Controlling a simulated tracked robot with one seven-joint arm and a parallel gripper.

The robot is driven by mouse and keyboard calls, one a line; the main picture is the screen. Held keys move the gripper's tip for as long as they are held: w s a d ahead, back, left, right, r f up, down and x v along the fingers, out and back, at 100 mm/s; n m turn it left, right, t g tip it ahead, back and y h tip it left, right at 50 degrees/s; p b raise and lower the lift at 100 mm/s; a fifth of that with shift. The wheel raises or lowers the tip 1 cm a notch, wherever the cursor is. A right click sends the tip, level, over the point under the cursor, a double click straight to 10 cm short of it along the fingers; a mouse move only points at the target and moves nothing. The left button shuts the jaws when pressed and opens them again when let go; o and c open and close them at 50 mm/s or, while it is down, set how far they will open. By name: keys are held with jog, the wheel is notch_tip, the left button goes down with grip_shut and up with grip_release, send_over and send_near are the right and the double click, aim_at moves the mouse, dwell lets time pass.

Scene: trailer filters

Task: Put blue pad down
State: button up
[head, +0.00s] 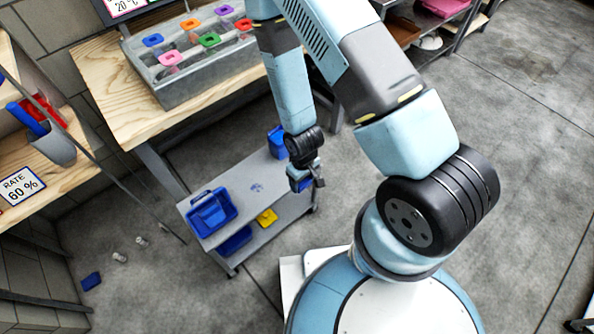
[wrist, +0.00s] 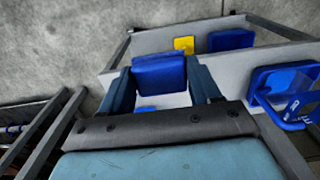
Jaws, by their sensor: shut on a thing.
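The blue pad (wrist: 159,74) is a flat block between my two fingers in the wrist view, pressed on both sides. In the head view my gripper (head: 303,178) is shut on it and points down by the right edge of the grey cart (head: 228,234). The pad (head: 298,184) is partly hidden there by the gripper. Its height over the cart top is hard to tell. The cart's top (wrist: 178,99) shows behind and below the pad in the wrist view.
A blue basket (head: 212,212) stands on the cart's near left end. Another blue object (head: 277,143) is at its far end. A yellow piece (head: 267,217) and a blue piece (head: 235,240) lie on the lower shelf.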

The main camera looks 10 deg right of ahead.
jog(key=w+f, duration=0.3)
jog(key=w, duration=0.1)
jog(key=w+f, duration=0.3)
jog(key=w, duration=0.1)
jog(key=w+f, duration=0.3)
jog(key=w, duration=0.1)
jog(key=shift+a, duration=0.15)
jog(key=shift+f, duration=1.6)
jog(key=o, duration=1.2)
